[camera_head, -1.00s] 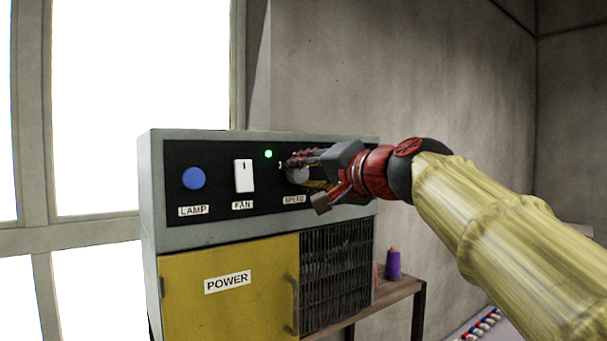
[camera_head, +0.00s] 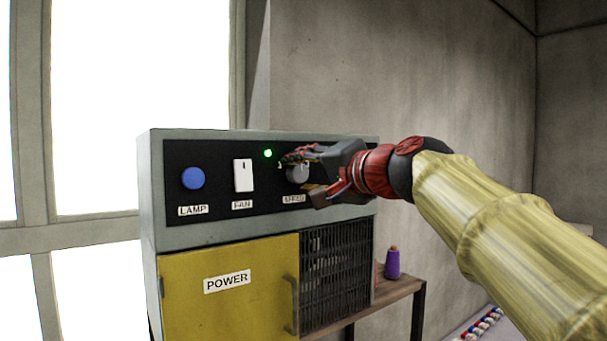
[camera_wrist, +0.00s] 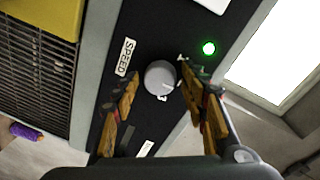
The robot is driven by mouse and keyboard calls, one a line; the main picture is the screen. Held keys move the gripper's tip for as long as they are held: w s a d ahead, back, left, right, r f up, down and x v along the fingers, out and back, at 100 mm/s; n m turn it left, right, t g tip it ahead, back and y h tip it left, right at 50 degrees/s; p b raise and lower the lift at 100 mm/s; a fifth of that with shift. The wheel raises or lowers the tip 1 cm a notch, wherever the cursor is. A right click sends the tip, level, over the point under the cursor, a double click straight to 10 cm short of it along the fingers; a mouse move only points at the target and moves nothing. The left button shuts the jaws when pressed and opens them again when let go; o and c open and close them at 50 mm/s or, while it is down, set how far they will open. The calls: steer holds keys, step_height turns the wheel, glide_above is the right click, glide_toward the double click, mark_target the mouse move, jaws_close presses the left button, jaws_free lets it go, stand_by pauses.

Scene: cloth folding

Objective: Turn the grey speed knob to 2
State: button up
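The grey speed knob (camera_head: 297,173) is on the black panel of the machine, above the SPEED label (camera_head: 293,199). In the wrist view the round knob (camera_wrist: 160,77) lies between the fingertips of my gripper (camera_wrist: 155,80), with a small white mark at its edge. One finger is close to the knob's right side; a gap shows between the knob and the other finger. In the head view my gripper (camera_head: 303,172) reaches in from the right and partly covers the knob. I cannot read the knob's setting.
A blue LAMP button (camera_head: 193,178), a white FAN switch (camera_head: 243,175) and a lit green light (camera_head: 267,153) are left of the knob. A yellow POWER door (camera_head: 225,310) is below. A purple spool (camera_head: 392,263) stands on the wooden table (camera_head: 398,290).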

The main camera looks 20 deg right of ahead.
steer(key=shift+o, duration=0.4)
steer(key=v, duration=1.2)
steer(key=shift+d, duration=0.1)
steer(key=s+d+f+n+g+h+b, duration=0.1)
steer(key=s+f+g+b, duration=0.15)
steer(key=f, duration=1.05)
steer(key=s+d+f+n+g+h+b, duration=0.1)
steer(key=s+f+g+b, duration=0.15)
steer(key=f, duration=1.05)
steer(key=s+d+f+n+g+h+b, duration=0.1)
steer(key=f+g+h+b, duration=0.15)
steer(key=f, duration=1.05)
steer(key=s+a+f+n+g+b, duration=0.1)
steer(key=s+f+b, duration=0.3)
steer(key=f, duration=0.7)
steer(key=s+a+f+n+g+b, duration=0.1)
steer(key=s+a+f+n+b, duration=0.2)
steer(key=f+b, duration=0.3)
steer(key=s+a+f+n+g+b, duration=0.1)
steer(key=s+f+b, duration=0.4)
steer(key=f, duration=1.2)
steer(key=shift+s+a+n, duration=0.3)
steer(key=shift+a+n, duration=0.15)
steer(key=shift+n, duration=0.25)
